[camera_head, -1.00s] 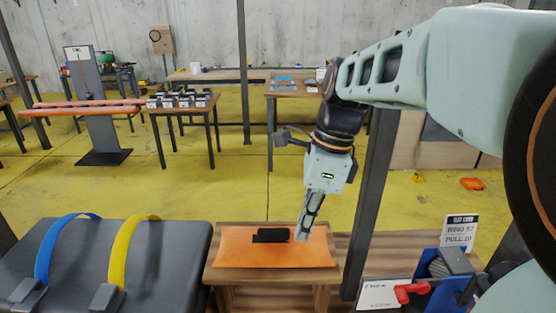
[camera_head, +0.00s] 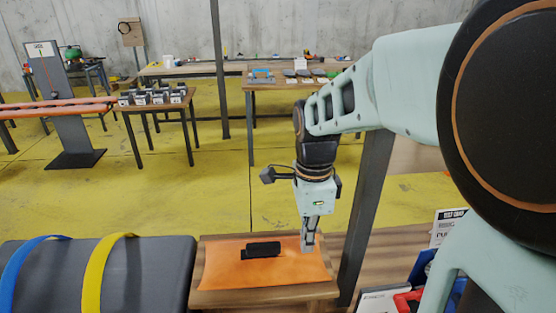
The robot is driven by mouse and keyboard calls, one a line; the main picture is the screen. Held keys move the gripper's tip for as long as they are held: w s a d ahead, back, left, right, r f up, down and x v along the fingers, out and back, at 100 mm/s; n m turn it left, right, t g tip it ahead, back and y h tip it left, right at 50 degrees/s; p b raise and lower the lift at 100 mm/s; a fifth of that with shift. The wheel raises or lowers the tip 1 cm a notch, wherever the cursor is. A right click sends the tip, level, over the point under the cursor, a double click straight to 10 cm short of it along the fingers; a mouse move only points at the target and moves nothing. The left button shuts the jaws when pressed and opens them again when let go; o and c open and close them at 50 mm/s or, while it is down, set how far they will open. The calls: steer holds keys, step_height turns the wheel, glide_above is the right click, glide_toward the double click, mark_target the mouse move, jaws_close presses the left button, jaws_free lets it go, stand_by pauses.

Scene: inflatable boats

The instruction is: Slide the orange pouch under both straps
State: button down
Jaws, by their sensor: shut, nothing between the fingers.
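An orange pouch (camera_head: 285,271) lies flat on a small wooden stand (camera_head: 213,262). A black block-like piece (camera_head: 263,249) sits on its upper face. To the left is a dark grey padded surface (camera_head: 150,268) with a blue strap (camera_head: 22,262) and a yellow strap (camera_head: 97,272) arched over it. The pouch is to the right of both straps, apart from them. My gripper (camera_head: 308,246) points down at the pouch's right part, right of the black piece. Its fingers are shut and empty. Whether the fingertips touch the pouch I cannot tell.
A dark post (camera_head: 366,215) stands right of the stand. A red-handled tool (camera_head: 408,302) and a sign (camera_head: 446,226) are at the lower right. Tables with small items (camera_head: 155,97) stand far behind on open yellow floor.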

mark_target(287, 253)
steer(key=a+p, duration=0.1)
steer(key=a, duration=0.2)
steer(key=shift+a, duration=0.2)
steer(key=shift+a+f, duration=0.1)
steer(key=shift+a, duration=0.2)
steer(key=shift+a, duration=0.1)
steer(key=a, duration=2.2)
steer(key=shift+s+a, duration=0.1)
steer(key=shift+a, duration=0.05)
